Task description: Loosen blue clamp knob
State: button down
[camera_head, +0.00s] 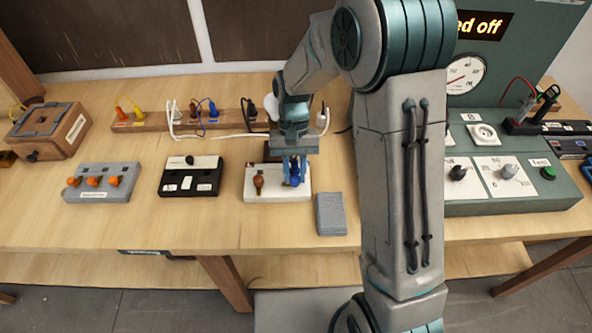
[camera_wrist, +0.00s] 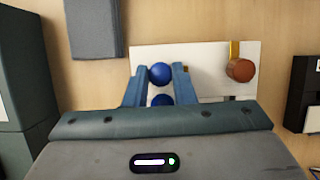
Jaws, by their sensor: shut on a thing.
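The blue clamp knob (camera_head: 294,179) stands on the white clamp block (camera_head: 280,197), at its right side. In the wrist view the blue knob (camera_wrist: 160,74) shows as a round blue end between the two fingers, with a second blue round part below it. My gripper (camera_head: 294,165) points down over the block and is shut on the blue knob; the wrist view shows my gripper (camera_wrist: 160,88) with a finger on each side. A brown knob (camera_head: 259,184) stands on the same block to the left, and the brown knob (camera_wrist: 241,70) is clear of the fingers in the wrist view.
A grey pad (camera_head: 331,214) lies just right of the block. A black and white switch box (camera_head: 191,177) and a grey box with orange knobs (camera_head: 100,182) stand to the left. A wooden rail with wires (camera_head: 150,122) lies behind. A green test panel (camera_head: 520,192) is at right.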

jog(key=n+h, duration=0.1)
jog(key=n, duration=0.3)
jog(key=shift+a+n+t+h, duration=0.2)
jog(key=shift+n+t+h, duration=0.1)
jog(key=shift+n+h, duration=0.1)
jog(key=n+t+h, duration=0.1)
jog(key=n, duration=0.3)
jog(key=shift+n, duration=0.3)
jog(key=n+t+h, duration=0.1)
jog(key=n, duration=0.3)
jog(key=shift+s+a+b, duration=0.15)
jog(key=shift+b, duration=0.25)
jog(key=shift+s+n+t+h, duration=0.15)
jog(key=shift+n+t, duration=0.3)
jog(key=shift+n, duration=0.65)
jog(key=shift+w+n+t+h, duration=0.15)
jog(key=shift+n+t, duration=0.3)
jog(key=shift+n, duration=0.65)
jog(key=shift+s, duration=0.1)
jog(key=c, duration=1.5)
grip_release()
